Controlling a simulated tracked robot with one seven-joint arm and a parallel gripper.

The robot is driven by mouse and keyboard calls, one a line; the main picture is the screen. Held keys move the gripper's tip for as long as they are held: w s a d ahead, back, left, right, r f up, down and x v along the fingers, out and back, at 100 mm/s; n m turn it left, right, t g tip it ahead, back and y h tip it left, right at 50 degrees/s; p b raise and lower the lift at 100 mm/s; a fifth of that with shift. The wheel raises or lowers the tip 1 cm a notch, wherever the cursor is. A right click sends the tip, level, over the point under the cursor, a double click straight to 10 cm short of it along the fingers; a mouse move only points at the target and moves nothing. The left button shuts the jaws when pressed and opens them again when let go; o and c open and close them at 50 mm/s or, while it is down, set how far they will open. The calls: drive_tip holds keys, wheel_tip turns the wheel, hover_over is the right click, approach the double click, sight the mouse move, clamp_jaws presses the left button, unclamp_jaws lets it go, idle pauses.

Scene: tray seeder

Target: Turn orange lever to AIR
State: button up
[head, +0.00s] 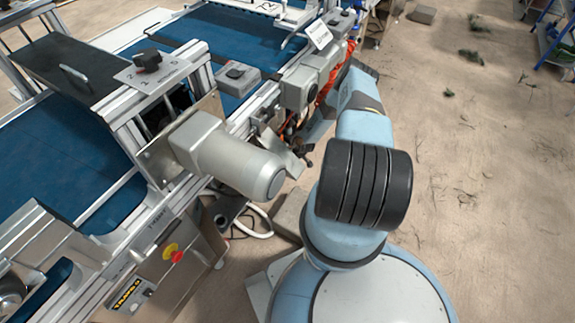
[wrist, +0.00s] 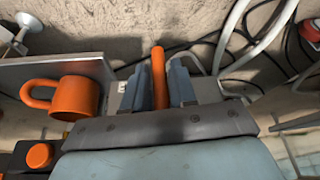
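In the wrist view, the orange lever (wrist: 158,68) stands up between the two fingers of my gripper (wrist: 160,88). One finger is close on each side of it, with almost no gap, and the gripper looks shut on it. The lever's lower end is hidden behind the gripper body. I cannot read an AIR mark; only a small white label (wrist: 122,87) shows left of the fingers. In the head view, my arm hides the fingers and the lever.
An orange mug-shaped part (wrist: 76,97) and an orange knob (wrist: 40,155) lie left of my gripper. Grey hoses (wrist: 235,40) and dark cables run at the right. The seeder's grey motor (head: 225,158) is left of my arm; open floor (head: 480,170) lies to the right.

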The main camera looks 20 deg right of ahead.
drive_tip(key=shift+c, duration=0.3)
clamp_jaws()
drive_tip(key=shift+y, duration=0.4)
drive_tip(key=y, duration=0.1)
drive_tip(key=g+y, duration=0.1)
drive_tip(key=m+g+y, duration=0.1)
drive_tip(key=shift+s+a+r, duration=0.1)
drive_tip(key=shift+s+a, duration=0.1)
drive_tip(key=shift+a, duration=0.05)
drive_tip(key=shift+a+r+m+g+y, duration=0.1)
drive_tip(key=shift+m+g+y, duration=0.15)
drive_tip(key=shift+g+y, duration=0.5)
drive_tip(key=shift+a+r+m+g+y, duration=0.1)
drive_tip(key=shift+m+g+y, duration=0.2)
drive_tip(key=shift+y, duration=0.75)
drive_tip(key=shift+r+g+y, duration=0.15)
drive_tip(key=shift+g+y, duration=0.1)
drive_tip(key=shift+y, duration=0.45)
drive_tip(key=shift+o, duration=0.3)
unclamp_jaws()
drive_tip(key=shift+s, duration=0.1)
